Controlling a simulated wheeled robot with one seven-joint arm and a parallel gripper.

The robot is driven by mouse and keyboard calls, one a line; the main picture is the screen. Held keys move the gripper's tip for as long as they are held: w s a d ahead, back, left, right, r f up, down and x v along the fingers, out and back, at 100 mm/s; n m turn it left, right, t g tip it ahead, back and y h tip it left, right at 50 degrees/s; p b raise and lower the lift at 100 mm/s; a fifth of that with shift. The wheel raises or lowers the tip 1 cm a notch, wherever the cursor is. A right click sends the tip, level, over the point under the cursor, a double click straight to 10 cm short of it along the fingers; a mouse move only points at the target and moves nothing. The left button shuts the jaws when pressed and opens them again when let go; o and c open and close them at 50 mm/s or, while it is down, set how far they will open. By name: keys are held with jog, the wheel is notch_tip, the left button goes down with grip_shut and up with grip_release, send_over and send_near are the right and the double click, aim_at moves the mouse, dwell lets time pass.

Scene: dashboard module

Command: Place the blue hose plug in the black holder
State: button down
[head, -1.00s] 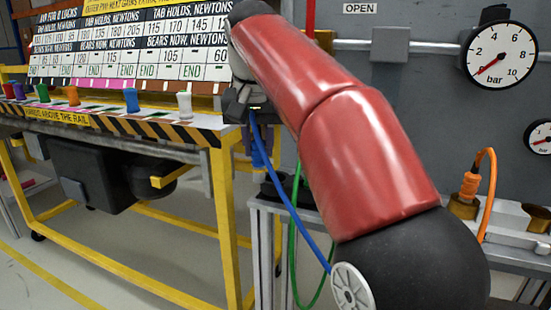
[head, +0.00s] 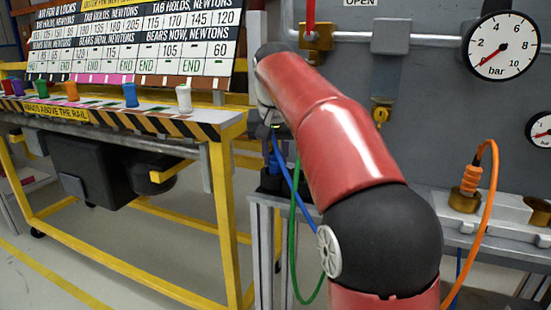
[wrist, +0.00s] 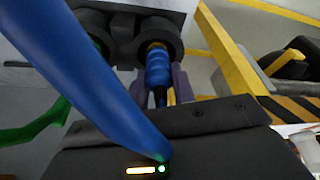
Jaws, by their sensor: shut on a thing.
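The blue hose plug (wrist: 158,68) is held between the purple fingers of my gripper (wrist: 157,84) in the wrist view, its brass end toward the black holder (wrist: 120,32). The holder has round cups, and the plug's end is at or over one of them; I cannot tell whether it is inside. The blue hose (wrist: 95,70) crosses close to the wrist camera. In the head view the holder (head: 270,183) sits on a grey stand, with my gripper just above it, mostly hidden by my red arm. The blue hose (head: 304,188) hangs beside the arm.
A green hose (head: 293,230) hangs by the stand. An orange hose and plug (head: 470,180) stand on the right ledge, below pressure gauges (head: 502,45). A yellow bar (wrist: 228,65) is near in the wrist view.

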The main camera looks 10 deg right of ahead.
jog(key=shift+f, duration=0.15)
jog(key=c, duration=1.2)
grip_release()
jog(key=shift+o, duration=0.2)
jog(key=d+p+v, duration=0.1)
jog(key=p+v, duration=0.2)
jog(key=v, duration=0.8)
jog(key=s+f+n+t, duration=0.2)
jog(key=s+f, duration=2.3)
jog(key=s, duration=0.1)
jog(key=shift+n+y, duration=0.4)
jog(key=shift+s+r, duration=0.1)
jog(key=shift+s, duration=0.05)
